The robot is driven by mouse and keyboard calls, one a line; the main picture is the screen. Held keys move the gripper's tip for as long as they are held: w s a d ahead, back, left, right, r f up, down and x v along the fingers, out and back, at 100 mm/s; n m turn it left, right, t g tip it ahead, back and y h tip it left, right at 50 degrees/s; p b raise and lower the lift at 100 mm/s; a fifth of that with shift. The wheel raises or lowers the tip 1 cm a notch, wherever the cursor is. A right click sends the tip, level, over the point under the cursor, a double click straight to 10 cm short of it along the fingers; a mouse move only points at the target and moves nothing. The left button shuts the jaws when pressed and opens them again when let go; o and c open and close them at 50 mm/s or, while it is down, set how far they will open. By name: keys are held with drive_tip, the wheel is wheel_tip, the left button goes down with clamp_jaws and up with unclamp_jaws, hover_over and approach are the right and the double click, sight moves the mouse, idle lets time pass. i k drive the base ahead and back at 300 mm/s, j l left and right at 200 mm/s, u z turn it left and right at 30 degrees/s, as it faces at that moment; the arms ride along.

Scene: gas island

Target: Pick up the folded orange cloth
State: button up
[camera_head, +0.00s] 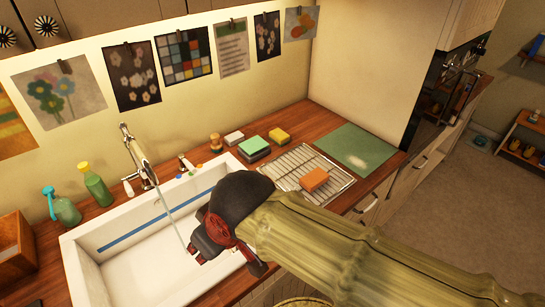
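The folded orange cloth (314,179) looks like a small thick block. It lies on the wire rack (291,163), to the right of the sink. My gripper (204,243) hangs low over the right part of the white sink (113,237), left of the cloth and apart from it. My arm passes in front of the near counter and hides part of it. The fingers are dark and small in the picture, so whether they are open or shut is unclear.
A green sponge (254,146), a yellow sponge (279,135) and a pale block (234,138) lie behind the rack. A green mat (357,147) lies to its right. The faucet (138,158) rises behind the sink, with bottles (97,186) to its left.

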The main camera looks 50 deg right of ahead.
sight(313, 179)
drive_tip(key=z, duration=1.85)
drive_tip(key=i+l+u, duration=0.2)
drive_tip(key=l, duration=0.15)
drive_tip(key=i+l+u, duration=0.2)
drive_tip(key=l, duration=0.15)
drive_tip(key=l+u, duration=0.15)
drive_tip(key=l, duration=0.25)
drive_tip(key=i+l+u, duration=0.2)
drive_tip(key=l, duration=0.2)
drive_tip(key=l+u, duration=0.2)
drive_tip(key=l, duration=0.2)
drive_tip(key=i, duration=0.05)
